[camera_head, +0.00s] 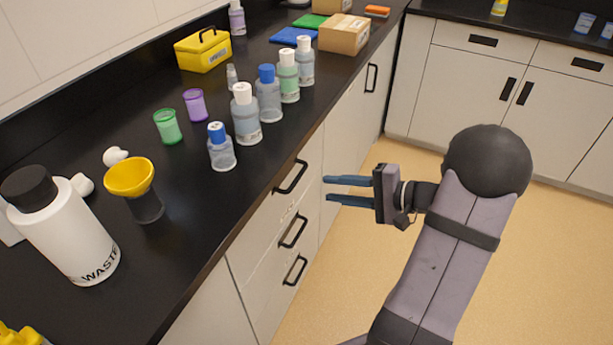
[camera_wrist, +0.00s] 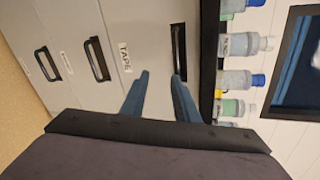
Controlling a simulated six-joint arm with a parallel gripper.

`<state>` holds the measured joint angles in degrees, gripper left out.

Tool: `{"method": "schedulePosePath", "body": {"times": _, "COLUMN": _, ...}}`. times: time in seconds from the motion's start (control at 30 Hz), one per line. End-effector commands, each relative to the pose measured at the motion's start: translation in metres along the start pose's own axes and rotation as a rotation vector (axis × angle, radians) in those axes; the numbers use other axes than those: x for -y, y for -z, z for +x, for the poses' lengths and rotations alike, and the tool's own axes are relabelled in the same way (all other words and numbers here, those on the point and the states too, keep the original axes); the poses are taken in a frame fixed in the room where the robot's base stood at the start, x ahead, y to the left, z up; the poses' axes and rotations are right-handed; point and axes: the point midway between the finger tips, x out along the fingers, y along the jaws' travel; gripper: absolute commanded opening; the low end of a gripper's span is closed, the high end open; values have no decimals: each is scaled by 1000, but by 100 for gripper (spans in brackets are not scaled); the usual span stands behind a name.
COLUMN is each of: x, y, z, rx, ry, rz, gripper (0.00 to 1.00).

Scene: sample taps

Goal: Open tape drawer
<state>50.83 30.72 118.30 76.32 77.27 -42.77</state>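A white drawer front carries a printed TAPE label (camera_wrist: 124,57), read in the wrist view. The label lies between the top black bar handle (camera_head: 290,177) and the middle handle (camera_head: 293,232), closer to the middle one. In the wrist view the top handle (camera_wrist: 178,50) is right of the label and the middle handle (camera_wrist: 97,58) left of it. The drawers look closed. My gripper (camera_head: 326,188) has its two blue fingers apart with nothing between them. It hangs in front of the drawer fronts, apart from the handles; its fingers also show in the wrist view (camera_wrist: 161,76).
A lower handle (camera_head: 294,270) sits below. The black counter (camera_head: 215,220) overhangs the drawers and bears several bottles, a waste bottle (camera_head: 68,235), a yellow funnel (camera_head: 130,178) and a yellow box (camera_head: 203,51). The floor (camera_head: 350,260) beside the drawers is clear.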

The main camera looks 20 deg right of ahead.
Motion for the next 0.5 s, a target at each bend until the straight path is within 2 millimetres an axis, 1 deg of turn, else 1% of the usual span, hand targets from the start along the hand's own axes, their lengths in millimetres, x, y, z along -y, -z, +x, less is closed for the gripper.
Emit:
{"method": "schedulePosePath", "body": {"times": 0.03, "x": 12, "y": -2, "z": 0, "rx": 3, "ry": 51, "rz": -60, "gripper": 28}}
{"method": "schedulePosePath", "body": {"times": 0.13, "x": 23, "y": -8, "z": -1, "rx": 22, "ry": 96, "rz": -170, "gripper": 28}}
{"method": "schedulePosePath", "body": {"times": 0.3, "x": 25, "y": -11, "z": -1, "rx": 27, "ry": 105, "rz": -267, "gripper": 28}}
{"method": "schedulePosePath", "body": {"times": 0.5, "x": 24, "y": -11, "z": 1, "rx": 27, "ry": 103, "rz": -280, "gripper": 28}}
